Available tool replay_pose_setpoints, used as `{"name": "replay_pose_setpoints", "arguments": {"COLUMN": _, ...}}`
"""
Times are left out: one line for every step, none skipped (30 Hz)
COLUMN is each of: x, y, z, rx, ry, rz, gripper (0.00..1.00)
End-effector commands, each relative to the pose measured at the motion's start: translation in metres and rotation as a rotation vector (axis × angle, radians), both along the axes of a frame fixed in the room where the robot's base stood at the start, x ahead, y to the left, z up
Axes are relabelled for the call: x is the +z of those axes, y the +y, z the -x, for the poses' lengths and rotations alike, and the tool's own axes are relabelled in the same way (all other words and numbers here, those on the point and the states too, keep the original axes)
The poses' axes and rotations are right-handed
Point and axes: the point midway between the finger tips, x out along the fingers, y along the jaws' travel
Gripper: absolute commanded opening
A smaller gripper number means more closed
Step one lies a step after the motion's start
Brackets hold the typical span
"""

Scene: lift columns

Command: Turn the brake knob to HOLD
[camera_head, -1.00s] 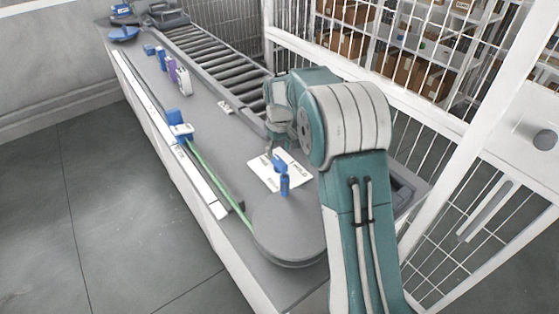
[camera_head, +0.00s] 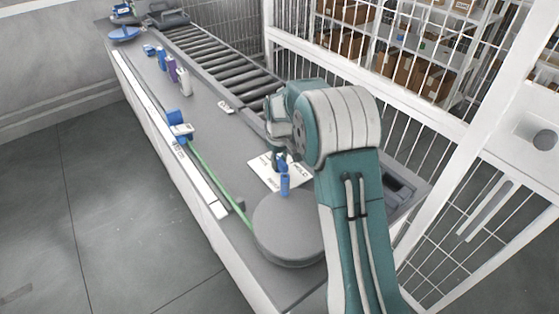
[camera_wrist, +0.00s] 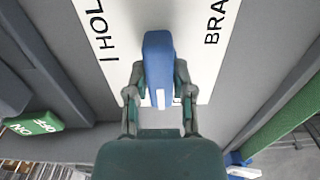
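The blue brake knob (camera_head: 284,181) stands upright on a white label plate (camera_head: 262,172) on the bench. In the wrist view the knob (camera_wrist: 158,62) lies between my two fingers, lined up along them. The plate shows "HOLD" at left and part of "BRA" at right. My gripper (camera_wrist: 158,88) straddles the knob, with one finger on each side, close to its faces. Whether both fingers press on it is not clear. In the head view my gripper (camera_head: 278,158) is at the knob, partly hidden by my arm.
A round grey disc (camera_head: 290,228) sits at the bench's near end. A green strip (camera_head: 212,174) runs to a blue-and-white block (camera_head: 179,125). A roller conveyor (camera_head: 215,58) and cage fence border the bench. A green switch (camera_wrist: 36,124) shows in the wrist view.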

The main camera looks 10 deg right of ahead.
Motion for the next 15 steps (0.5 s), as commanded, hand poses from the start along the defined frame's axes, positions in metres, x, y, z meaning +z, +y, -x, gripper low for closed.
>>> {"name": "replay_pose_setpoints", "arguments": {"x": -0.0010, "y": 0.0001, "z": 0.0002, "rx": 0.000, "ry": 0.001, "rz": -0.001, "gripper": 0.05}}
{"name": "replay_pose_setpoints", "arguments": {"x": -0.0011, "y": 0.0001, "z": 0.0002, "rx": 0.000, "ry": 0.001, "rz": -0.001, "gripper": 0.05}}
{"name": "replay_pose_setpoints", "arguments": {"x": -0.0012, "y": 0.0001, "z": 0.0002, "rx": 0.000, "ry": 0.002, "rz": 0.000, "gripper": 0.05}}
{"name": "replay_pose_setpoints", "arguments": {"x": -0.0013, "y": 0.0001, "z": 0.0002, "rx": 0.000, "ry": 0.002, "rz": 0.000, "gripper": 0.05}}
{"name": "replay_pose_setpoints", "arguments": {"x": -0.0014, "y": 0.0001, "z": 0.0002, "rx": 0.000, "ry": 0.002, "rz": 0.000, "gripper": 0.05}}
{"name": "replay_pose_setpoints", "arguments": {"x": -0.0015, "y": 0.0001, "z": 0.0002, "rx": 0.000, "ry": 0.002, "rz": 0.000, "gripper": 0.05}}
{"name": "replay_pose_setpoints", "arguments": {"x": -0.0015, "y": 0.0001, "z": 0.0001, "rx": 0.000, "ry": 0.002, "rz": 0.000, "gripper": 0.05}}
{"name": "replay_pose_setpoints", "arguments": {"x": -0.0016, "y": 0.0001, "z": 0.0001, "rx": 0.000, "ry": 0.002, "rz": 0.000, "gripper": 0.05}}
{"name": "replay_pose_setpoints", "arguments": {"x": -0.0017, "y": 0.0001, "z": 0.0002, "rx": 0.000, "ry": 0.002, "rz": 0.000, "gripper": 0.05}}
{"name": "replay_pose_setpoints", "arguments": {"x": -0.0018, "y": 0.0001, "z": 0.0002, "rx": 0.000, "ry": 0.002, "rz": 0.000, "gripper": 0.05}}
{"name": "replay_pose_setpoints", "arguments": {"x": -0.0019, "y": 0.0001, "z": 0.0002, "rx": 0.000, "ry": 0.003, "rz": 0.000, "gripper": 0.05}}
{"name": "replay_pose_setpoints", "arguments": {"x": -0.0021, "y": 0.0001, "z": -0.0001, "rx": 0.000, "ry": 0.003, "rz": 0.000, "gripper": 0.05}}
{"name": "replay_pose_setpoints", "arguments": {"x": -0.0022, "y": 0.0001, "z": -0.0001, "rx": -0.002, "ry": 0.003, "rz": 0.000, "gripper": 0.05}}
{"name": "replay_pose_setpoints", "arguments": {"x": -0.0023, "y": 0.0001, "z": -0.0001, "rx": -0.008, "ry": 0.003, "rz": 0.000, "gripper": 0.05}}
{"name": "replay_pose_setpoints", "arguments": {"x": -0.0024, "y": 0.0001, "z": -0.0001, "rx": -0.027, "ry": 0.003, "rz": 0.000, "gripper": 0.05}}
